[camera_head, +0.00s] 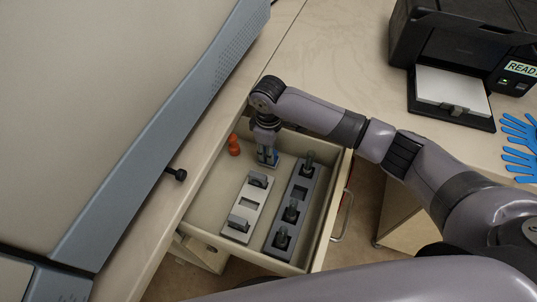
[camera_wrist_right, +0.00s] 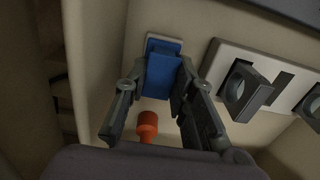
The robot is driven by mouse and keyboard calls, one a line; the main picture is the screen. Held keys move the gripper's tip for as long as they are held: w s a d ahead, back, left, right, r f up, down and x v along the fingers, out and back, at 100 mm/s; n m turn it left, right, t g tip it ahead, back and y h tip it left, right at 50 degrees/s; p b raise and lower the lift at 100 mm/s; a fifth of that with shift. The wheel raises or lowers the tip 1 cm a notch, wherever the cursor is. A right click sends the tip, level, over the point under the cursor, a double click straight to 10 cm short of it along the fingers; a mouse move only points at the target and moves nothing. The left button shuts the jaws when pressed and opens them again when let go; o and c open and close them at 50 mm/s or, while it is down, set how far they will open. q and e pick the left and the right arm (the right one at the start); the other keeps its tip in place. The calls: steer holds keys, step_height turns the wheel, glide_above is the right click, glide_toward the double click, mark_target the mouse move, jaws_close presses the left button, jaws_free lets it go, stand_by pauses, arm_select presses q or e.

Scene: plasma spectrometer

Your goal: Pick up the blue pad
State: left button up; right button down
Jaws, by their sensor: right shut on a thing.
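The blue pad (camera_wrist_right: 160,76) is between the fingers of my right gripper (camera_wrist_right: 156,88) in the right wrist view, with a pale block showing at its far edge. In the head view, the right gripper (camera_head: 267,150) reaches down into the back of the open drawer (camera_head: 207,205), and a little of the blue pad (camera_head: 268,157) shows between its fingers. The right gripper is shut on the pad. I cannot tell whether the pad is clear of the drawer floor. My left gripper is not in view.
In the drawer are an orange piece (camera_head: 234,146), a white holder (camera_head: 240,222) and a dark grey holder (camera_head: 270,240) with several dark fittings. A large grey machine (camera_head: 130,90) stands at left. A printer (camera_head: 455,60) and blue gloves (camera_head: 520,145) are at right.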

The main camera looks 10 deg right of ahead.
step_height(320, 180, up, 20)
stand_by(0.6)
